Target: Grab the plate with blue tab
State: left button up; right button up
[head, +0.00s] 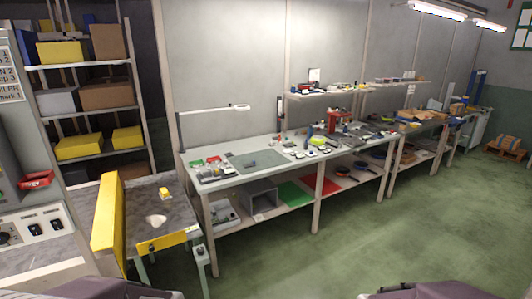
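I cannot make out a plate with a blue tab for certain in the head view. A small blue item (252,163) lies on the dark mat (270,158) on the long workbench, too small to identify. A grey-topped table (178,210) with a tall yellow side panel (107,222) stands at the near left. A small yellow block (164,193) and a pale rounded shape (156,220) show on its top. Neither of my grippers is in view; only purplish parts of my own body show along the bottom edge.
The long workbench (215,187) runs along the wall, crowded with small tools and parts. A shelf rack (85,66) with boxes stands at the left, behind a control panel (35,231). A pallet (507,146) lies far right. The green floor (350,235) ahead is clear.

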aim_at(250, 165)
jog(key=i, duration=3.15)
jog(key=i+z, duration=0.1)
